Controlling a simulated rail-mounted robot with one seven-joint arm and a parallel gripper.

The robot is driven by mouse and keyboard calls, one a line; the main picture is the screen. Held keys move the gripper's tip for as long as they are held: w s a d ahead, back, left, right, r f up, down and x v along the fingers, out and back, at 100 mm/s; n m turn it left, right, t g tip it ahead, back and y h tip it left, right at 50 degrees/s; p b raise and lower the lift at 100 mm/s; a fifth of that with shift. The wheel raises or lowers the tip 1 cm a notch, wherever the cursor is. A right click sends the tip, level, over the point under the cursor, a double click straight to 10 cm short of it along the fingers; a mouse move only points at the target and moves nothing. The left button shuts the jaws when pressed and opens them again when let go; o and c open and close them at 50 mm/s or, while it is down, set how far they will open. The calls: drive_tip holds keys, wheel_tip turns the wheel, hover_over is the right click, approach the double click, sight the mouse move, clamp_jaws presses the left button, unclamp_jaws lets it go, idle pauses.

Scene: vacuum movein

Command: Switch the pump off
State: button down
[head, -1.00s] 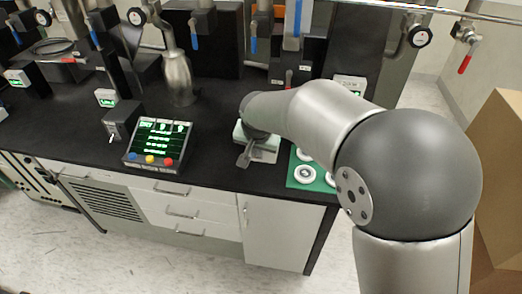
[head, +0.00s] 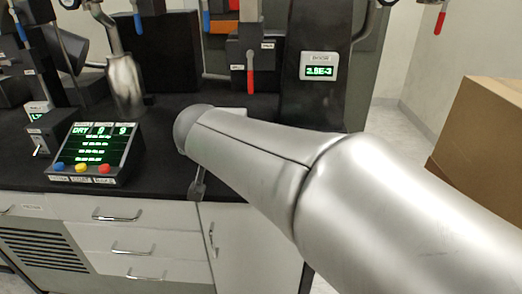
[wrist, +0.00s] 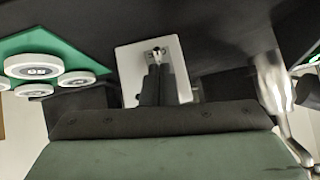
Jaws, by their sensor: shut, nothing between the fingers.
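In the wrist view my gripper (wrist: 156,68) is shut and empty, its two dark fingers side by side. The fingertips lie over a pale square plate (wrist: 128,62) with a small metal toggle (wrist: 158,50) right at them. I cannot tell whether they touch it. In the head view my arm hides most of this plate, and only a small dark part of my gripper shows below the arm's end. No label reading pump is legible. A dark box with a small lever (head: 38,150) stands at the left in the head view.
A control panel (head: 95,150) with a green display and coloured buttons stands left of my arm. A metal flask (head: 125,85) is behind it. A gauge display (head: 320,70) stands behind my arm. White discs (wrist: 45,68) lie on a green mat (wrist: 90,38). A cardboard box (head: 480,130) is at the right.

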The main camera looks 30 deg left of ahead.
drive_tip(key=shift+r, duration=0.25)
drive_tip(key=shift+w+a+r+p, duration=0.15)
drive_tip(key=shift+w+p, duration=0.05)
drive_tip(key=shift+w, duration=0.15)
drive_tip(key=shift+w+a+r+p, duration=0.1)
drive_tip(key=shift+w+a+p, duration=0.1)
drive_tip(key=shift+w, duration=0.15)
drive_tip(key=shift+s+d, duration=0.1)
drive_tip(key=shift+s+d+r+b, duration=0.1)
drive_tip(key=shift+s+d+b, duration=0.1)
drive_tip(key=shift+s+b, duration=0.15)
drive_tip(key=s+d+r+b, duration=0.3)
drive_tip(key=s+d+r, duration=0.1)
drive_tip(key=s, duration=0.2)
drive_tip(key=shift+s+d, duration=0.25)
drive_tip(key=shift+d, duration=0.15)
